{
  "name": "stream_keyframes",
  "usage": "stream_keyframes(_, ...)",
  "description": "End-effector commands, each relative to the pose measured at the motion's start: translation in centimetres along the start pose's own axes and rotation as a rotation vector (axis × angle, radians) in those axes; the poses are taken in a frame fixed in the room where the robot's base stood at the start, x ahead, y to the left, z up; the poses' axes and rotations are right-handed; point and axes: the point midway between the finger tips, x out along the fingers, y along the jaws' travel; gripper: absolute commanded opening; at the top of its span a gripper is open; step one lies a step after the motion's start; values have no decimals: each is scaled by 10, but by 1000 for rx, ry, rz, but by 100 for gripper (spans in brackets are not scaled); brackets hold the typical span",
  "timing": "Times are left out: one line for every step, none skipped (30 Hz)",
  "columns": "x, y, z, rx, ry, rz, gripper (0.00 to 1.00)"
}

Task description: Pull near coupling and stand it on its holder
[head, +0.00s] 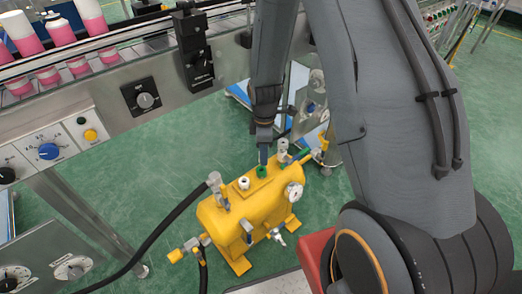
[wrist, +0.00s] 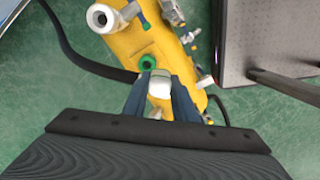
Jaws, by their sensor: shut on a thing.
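The yellow tank (head: 236,214) stands on the floor below my arm and also shows in the wrist view (wrist: 122,45). My gripper (head: 263,156) is over the tank top, pointing down. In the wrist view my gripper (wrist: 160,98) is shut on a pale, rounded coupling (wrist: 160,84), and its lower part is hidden. A green ring fitting (head: 262,172) is on the tank top just below the fingers; it also shows in the wrist view (wrist: 147,62). A short white-topped fitting (head: 244,183) is beside it. I cannot tell which fitting is the holder.
A grey coupling with a black hose (head: 160,235) is at the tank's left end. A conveyor with pink bottles (head: 60,34) runs along the upper left. Green floor lies around.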

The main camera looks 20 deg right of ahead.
Motion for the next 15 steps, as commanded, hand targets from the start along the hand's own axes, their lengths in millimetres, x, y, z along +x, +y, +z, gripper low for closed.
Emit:
stream_keyframes(3, 5, -1, -98, 0, 0, 0)
stream_keyframes(4, 8, -2, -160, 0, 1, 0)
stream_keyframes(6, 12, -3, -240, 0, 1, 0)
stream_keyframes(6, 14, -3, -296, 0, 1, 0)
stream_keyframes(7, 16, -4, -349, 0, 1, 0)
stream_keyframes(9, 19, -5, -415, 0, 0, 0)
stream_keyframes(10, 20, -5, -460, 0, 0, 0)
stream_keyframes(10, 22, -5, -500, 0, -1, 0)
stream_keyframes(11, 24, -6, -549, 0, 0, 0)
stream_keyframes(12, 26, -6, -580, 0, 0, 0)
stream_keyframes(12, 27, -7, -607, 0, 1, 0)
stream_keyframes(12, 28, -7, -636, 0, 1, 0)
stream_keyframes(12, 29, -7, -653, 0, 1, 0)
stream_keyframes(13, 29, -7, -666, 0, 1, 0)
stream_keyframes(13, 30, -7, -680, 0, 1, 0)
